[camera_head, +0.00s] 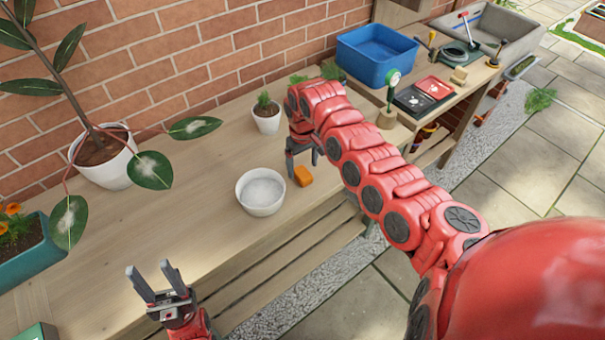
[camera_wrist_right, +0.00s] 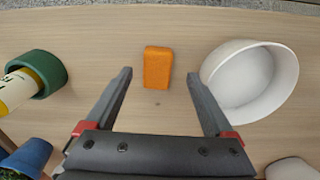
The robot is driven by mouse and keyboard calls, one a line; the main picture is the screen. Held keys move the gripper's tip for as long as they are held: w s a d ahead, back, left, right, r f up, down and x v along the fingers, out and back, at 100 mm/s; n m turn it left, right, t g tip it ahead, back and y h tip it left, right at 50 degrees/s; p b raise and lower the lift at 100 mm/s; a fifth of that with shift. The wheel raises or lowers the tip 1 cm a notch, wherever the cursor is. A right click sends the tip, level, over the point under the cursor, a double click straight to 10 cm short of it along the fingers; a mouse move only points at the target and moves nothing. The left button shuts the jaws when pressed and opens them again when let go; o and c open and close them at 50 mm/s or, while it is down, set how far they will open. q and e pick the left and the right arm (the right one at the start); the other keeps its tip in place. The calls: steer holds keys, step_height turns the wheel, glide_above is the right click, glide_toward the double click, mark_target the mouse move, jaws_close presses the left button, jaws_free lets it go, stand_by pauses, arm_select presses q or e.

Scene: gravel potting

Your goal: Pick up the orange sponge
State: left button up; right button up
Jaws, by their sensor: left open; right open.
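The orange sponge (camera_head: 302,176) lies on the wooden bench, just right of the white bowl (camera_head: 262,211). In the right wrist view the sponge (camera_wrist_right: 158,67) is ahead of and between the two open fingers, with the white bowl (camera_wrist_right: 232,88) to its right. My right gripper (camera_head: 303,158) is open and empty, pointing down close to the sponge; the wrist view (camera_wrist_right: 159,75) shows both fingers apart and not touching it. My left gripper (camera_head: 154,279) is open and empty at the bench's front left, away from the sponge.
A small potted plant (camera_head: 266,115) stands behind the bowl. A large potted plant (camera_head: 104,160) stands at left. In the wrist view a green cup-like holder (camera_wrist_right: 50,72) is left of the sponge.

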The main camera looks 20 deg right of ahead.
mark_target(303, 172)
steer(key=f, duration=0.1)
steer(key=f+p, duration=0.1)
steer(key=f, duration=0.2)
steer(key=shift+w, duration=0.3)
steer(key=shift+d+f, duration=0.1)
steer(key=shift+f, duration=0.35)
steer(key=shift+w, duration=0.1)
jaws_close()
steer(key=shift+r, duration=0.1)
